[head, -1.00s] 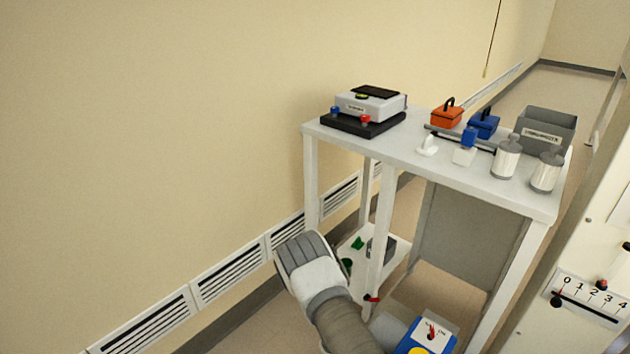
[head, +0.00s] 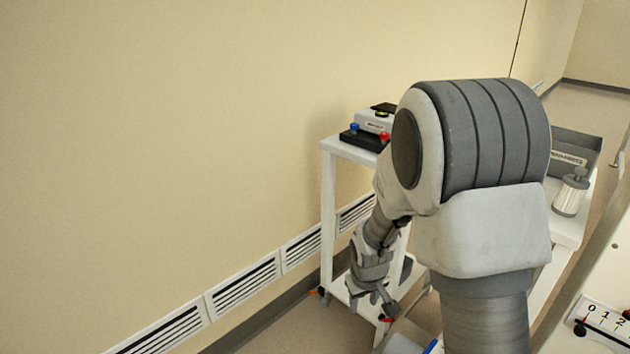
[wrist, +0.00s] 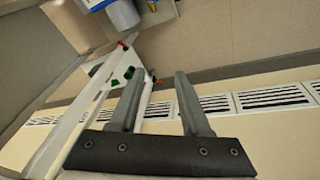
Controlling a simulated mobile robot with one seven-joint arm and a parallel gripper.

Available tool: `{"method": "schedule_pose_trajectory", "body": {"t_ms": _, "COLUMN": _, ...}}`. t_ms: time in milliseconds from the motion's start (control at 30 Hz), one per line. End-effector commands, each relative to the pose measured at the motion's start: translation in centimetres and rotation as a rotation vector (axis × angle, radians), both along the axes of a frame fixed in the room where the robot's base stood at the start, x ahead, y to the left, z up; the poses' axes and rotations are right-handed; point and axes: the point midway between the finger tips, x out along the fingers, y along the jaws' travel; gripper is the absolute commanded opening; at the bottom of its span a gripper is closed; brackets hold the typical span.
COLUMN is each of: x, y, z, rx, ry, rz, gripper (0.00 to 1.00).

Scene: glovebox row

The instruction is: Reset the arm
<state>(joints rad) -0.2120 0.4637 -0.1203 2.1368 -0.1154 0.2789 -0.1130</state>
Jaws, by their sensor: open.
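My arm rises large in the head view and hides most of the white table (head: 345,150). My gripper (head: 376,302) hangs low in front of the table's left legs, beyond my raised elbow. In the wrist view the two grey fingers of my gripper (wrist: 155,88) stand well apart with nothing held between them. Past the fingers the wrist view shows the wall vents, a white table part and small green pieces.
A grey-and-black device (head: 372,128) stands on the table's left end. A grey bin (head: 575,148) and a metal canister (head: 571,192) show at the right. Wall vents (head: 243,285) run along the left. A numbered scale (head: 603,320) is at lower right.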

Motion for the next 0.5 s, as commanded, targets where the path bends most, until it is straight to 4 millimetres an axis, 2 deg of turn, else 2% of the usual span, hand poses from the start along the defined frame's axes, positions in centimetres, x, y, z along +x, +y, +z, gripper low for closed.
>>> {"method": "schedule_pose_trajectory", "body": {"t_ms": 33, "x": -0.4, "y": -0.2, "z": 2.2, "rx": 0.012, "ry": -0.018, "rz": -0.018, "gripper": 0.47}}
{"method": "schedule_pose_trajectory", "body": {"t_ms": 200, "x": -2.5, "y": -0.9, "z": 8.0, "rx": 0.048, "ry": -0.051, "rz": -0.074, "gripper": 0.47}}
{"method": "schedule_pose_trajectory", "body": {"t_ms": 500, "x": -8.3, "y": -2.0, "z": 16.4, "rx": 0.104, "ry": -0.111, "rz": -0.160, "gripper": 0.47}}
